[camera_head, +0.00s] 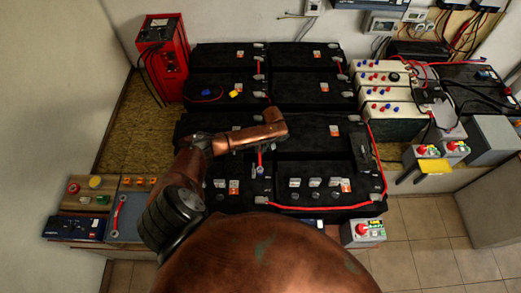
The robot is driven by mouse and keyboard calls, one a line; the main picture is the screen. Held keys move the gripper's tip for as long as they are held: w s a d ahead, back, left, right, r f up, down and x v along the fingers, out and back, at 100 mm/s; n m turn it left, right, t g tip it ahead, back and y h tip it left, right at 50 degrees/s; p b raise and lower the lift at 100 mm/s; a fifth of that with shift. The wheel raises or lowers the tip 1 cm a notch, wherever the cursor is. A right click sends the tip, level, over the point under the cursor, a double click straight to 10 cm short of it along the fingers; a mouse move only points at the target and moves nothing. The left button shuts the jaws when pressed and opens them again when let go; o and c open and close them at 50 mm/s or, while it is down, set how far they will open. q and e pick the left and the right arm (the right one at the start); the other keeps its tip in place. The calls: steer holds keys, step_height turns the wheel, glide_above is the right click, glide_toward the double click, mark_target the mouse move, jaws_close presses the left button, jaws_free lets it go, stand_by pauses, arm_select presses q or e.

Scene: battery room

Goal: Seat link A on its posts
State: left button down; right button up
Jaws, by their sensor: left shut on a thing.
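My left arm comes up from the bottom and reaches over the black batteries (300,97). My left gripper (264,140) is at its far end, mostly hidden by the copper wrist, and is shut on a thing. A narrow red piece (260,158) shows just below the wrist, above the middle of the battery bank, with a blue spot at its lower end. It looks like a link, but I cannot tell its letter or whether it touches any posts. Another red link (119,214) lies on the grey panel at the lower left. My right gripper is not in view.
A red charger unit (163,55) with black leads stands at the back left. White batteries (391,105) and cabled gear stand at the right. Grey boxes with red knobs (363,231) sit near the front edge. A red cable (330,208) runs along the front of the bank.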

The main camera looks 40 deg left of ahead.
arm_select(q)
steer(key=shift+f+p, duration=0.3)
steer(key=shift+f, duration=0.3)
stand_by(1.1)
steer(key=c, duration=1.9)
jaws_free()
steer(key=o, duration=0.4)
steer(key=shift+s+a+p+v, duration=0.1)
steer(key=shift+a+p+v, duration=0.05)
steer(key=shift+p+v, duration=0.75)
steer(key=shift+s+a+p+v, duration=0.1)
steer(key=shift+s+p+v, duration=0.05)
steer(key=shift+p+v, duration=0.7)
steer(key=shift+s+a+p+v, duration=0.1)
steer(key=shift+p+v, duration=0.65)
steer(key=shift+p, duration=0.15)
steer(key=shift+s+a+p+v, duration=0.1)
steer(key=shift+a+p+v, duration=0.05)
steer(key=shift+p+v, duration=0.7)
steer(key=shift+s+a+p+v, duration=0.1)
steer(key=shift+p+v, duration=0.6)
steer(key=shift+p, duration=0.25)
